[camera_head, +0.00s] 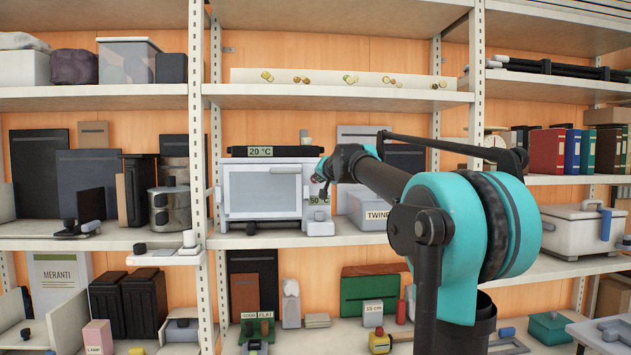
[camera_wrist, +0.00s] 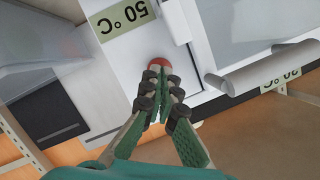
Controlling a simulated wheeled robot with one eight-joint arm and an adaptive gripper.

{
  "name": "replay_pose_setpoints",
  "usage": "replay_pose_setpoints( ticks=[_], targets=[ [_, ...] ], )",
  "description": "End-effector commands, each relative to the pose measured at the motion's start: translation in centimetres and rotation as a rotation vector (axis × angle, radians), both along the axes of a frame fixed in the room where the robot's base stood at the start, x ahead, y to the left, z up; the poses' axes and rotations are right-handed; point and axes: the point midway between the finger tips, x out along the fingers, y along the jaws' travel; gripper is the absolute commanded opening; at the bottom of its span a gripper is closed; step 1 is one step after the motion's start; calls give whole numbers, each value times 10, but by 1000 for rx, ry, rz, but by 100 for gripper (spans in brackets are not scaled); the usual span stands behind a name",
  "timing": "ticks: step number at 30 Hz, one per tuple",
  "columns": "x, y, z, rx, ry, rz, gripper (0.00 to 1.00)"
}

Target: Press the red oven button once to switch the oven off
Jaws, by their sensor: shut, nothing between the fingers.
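The white oven (camera_head: 232,195) stands on the middle shelf, with a grey door panel and a 50 °C label (camera_head: 319,200) at its lower right. The wrist view shows the oven front (camera_wrist: 113,70) upside down, with the 50 °C label (camera_wrist: 123,17) near the red button (camera_wrist: 159,63). My gripper (camera_head: 323,187) is at the oven's right side. In the wrist view my gripper (camera_wrist: 161,78) is shut and empty, its fingertips at the button's edge and covering part of it. I cannot tell whether they touch it. The button is not clear in the head view.
A 20 °C label (camera_head: 261,152) sits on top of the oven and a TWINE box (camera_head: 366,211) stands to its right. A steel pot (camera_head: 170,209) is left of the shelf post (camera_head: 197,150). A light grey bar (camera_wrist: 262,67) juts out beside the button.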

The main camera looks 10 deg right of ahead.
Motion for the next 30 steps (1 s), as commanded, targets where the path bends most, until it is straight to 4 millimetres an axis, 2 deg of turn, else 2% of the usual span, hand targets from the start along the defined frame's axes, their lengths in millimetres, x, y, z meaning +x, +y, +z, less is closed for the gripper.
replay_pose_setpoints(
  ticks=[15,30],
  targets=[
    [-46,0,0,0,0,0,0],
    [-54,0,1,0,0,0,0]
  ],
)
